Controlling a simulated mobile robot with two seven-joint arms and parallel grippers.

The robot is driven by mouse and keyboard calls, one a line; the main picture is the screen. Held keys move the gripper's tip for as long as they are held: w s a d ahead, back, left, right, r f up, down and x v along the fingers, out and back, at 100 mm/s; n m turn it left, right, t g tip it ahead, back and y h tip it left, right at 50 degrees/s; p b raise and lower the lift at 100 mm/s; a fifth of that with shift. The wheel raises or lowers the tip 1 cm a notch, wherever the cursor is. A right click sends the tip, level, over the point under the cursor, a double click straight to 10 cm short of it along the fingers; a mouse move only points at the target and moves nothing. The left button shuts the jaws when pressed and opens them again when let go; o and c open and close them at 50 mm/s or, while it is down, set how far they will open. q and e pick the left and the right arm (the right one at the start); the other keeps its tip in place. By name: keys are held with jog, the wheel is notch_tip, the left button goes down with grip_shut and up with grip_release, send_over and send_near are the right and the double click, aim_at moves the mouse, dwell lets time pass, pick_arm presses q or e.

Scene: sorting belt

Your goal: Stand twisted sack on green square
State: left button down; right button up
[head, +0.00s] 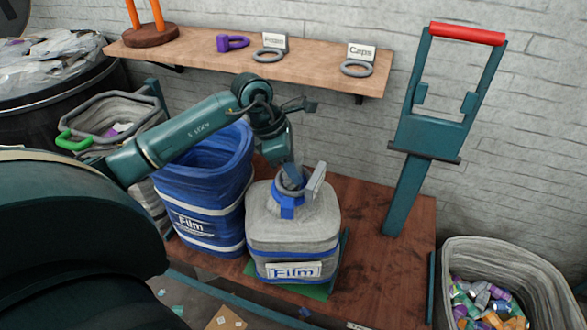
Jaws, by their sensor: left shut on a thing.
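The twisted sack (290,230), grey with a blue tie at its neck and a "Film" label, stands upright in the middle of the view. Its base is over the green square (318,292), which shows as a strip at the front and right. I cannot tell whether the base fully touches it. My left gripper (293,182) reaches down from above and is shut on the sack's twisted neck. My right gripper is out of view.
A blue "Film" bin (205,190) stands close left of the sack. A dark green stand with a red handle (467,33) rises at right. A bin of cans (540,265) is at lower right. A wooden shelf (320,72) with rings and cards runs behind. The brown tabletop (385,275) is clear right of the sack.

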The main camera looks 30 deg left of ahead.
pick_arm(q)
jog(key=shift+f, duration=0.7)
jog(key=c, duration=1.3)
grip_release()
jog(key=shift+f, duration=0.25)
jog(key=o, duration=0.4)
jog(key=shift+r, duration=0.1)
jog(key=shift+o, duration=0.2)
